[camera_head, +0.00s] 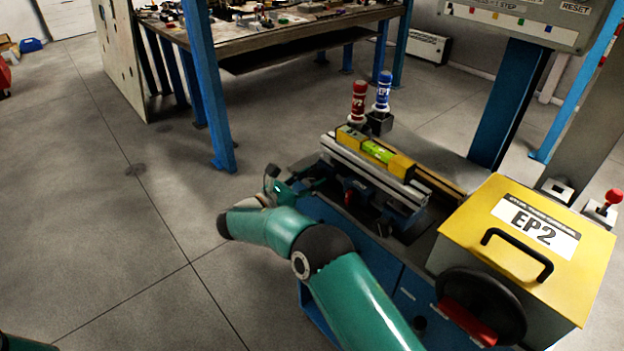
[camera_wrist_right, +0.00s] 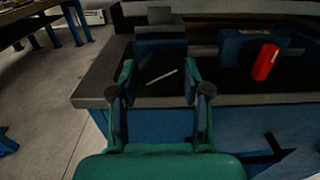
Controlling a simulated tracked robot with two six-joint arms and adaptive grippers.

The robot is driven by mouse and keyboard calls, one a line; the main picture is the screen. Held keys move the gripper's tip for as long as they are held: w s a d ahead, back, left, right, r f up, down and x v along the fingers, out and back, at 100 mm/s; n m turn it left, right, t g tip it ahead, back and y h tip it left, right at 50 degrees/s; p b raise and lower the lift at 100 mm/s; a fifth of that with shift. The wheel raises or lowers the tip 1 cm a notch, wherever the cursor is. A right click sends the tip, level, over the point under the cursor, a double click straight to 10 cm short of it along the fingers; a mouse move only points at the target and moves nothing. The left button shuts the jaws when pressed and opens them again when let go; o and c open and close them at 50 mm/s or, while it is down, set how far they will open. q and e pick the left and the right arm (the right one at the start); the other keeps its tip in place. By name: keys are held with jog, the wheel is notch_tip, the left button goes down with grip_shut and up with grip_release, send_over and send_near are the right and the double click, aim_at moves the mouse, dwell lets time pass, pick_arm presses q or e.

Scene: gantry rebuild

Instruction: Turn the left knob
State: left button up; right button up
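My right gripper (camera_head: 292,186) is at the left end of the blue workbench in the head view. In the right wrist view, its two fingers (camera_wrist_right: 158,88) are spread apart, with a gap between them. A blue block (camera_wrist_right: 160,45) stands just beyond the fingertips. A thin pale bar (camera_wrist_right: 161,76) on a dark surface shows in the gap; I cannot tell whether it is part of the left knob. A red handle (camera_wrist_right: 265,62) on a second blue block stands to the right, clear of the fingers. My left gripper is out of view.
A yellow spirit level (camera_head: 376,151) lies on the rail above the blocks. Red (camera_head: 358,103) and blue (camera_head: 382,92) bottles stand behind it. A yellow EP2 box (camera_head: 530,245) and a black handwheel (camera_head: 481,306) are at the right.

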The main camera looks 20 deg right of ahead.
jog(key=c, duration=0.6)
jog(key=m+b, duration=0.1)
jog(key=b, duration=0.1)
jog(key=m+b, duration=0.1)
jog(key=b, duration=0.1)
jog(key=shift+f, duration=0.25)
jog(key=shift+r+m+b, duration=0.2)
jog(key=shift+m+b, duration=0.1)
jog(key=shift+m, duration=0.1)
jog(key=shift+r, duration=0.1)
jog(key=o, duration=1.1)
jog(key=shift+o, duration=0.2)
jog(key=shift+a, duration=0.1)
jog(key=v, duration=1.2)
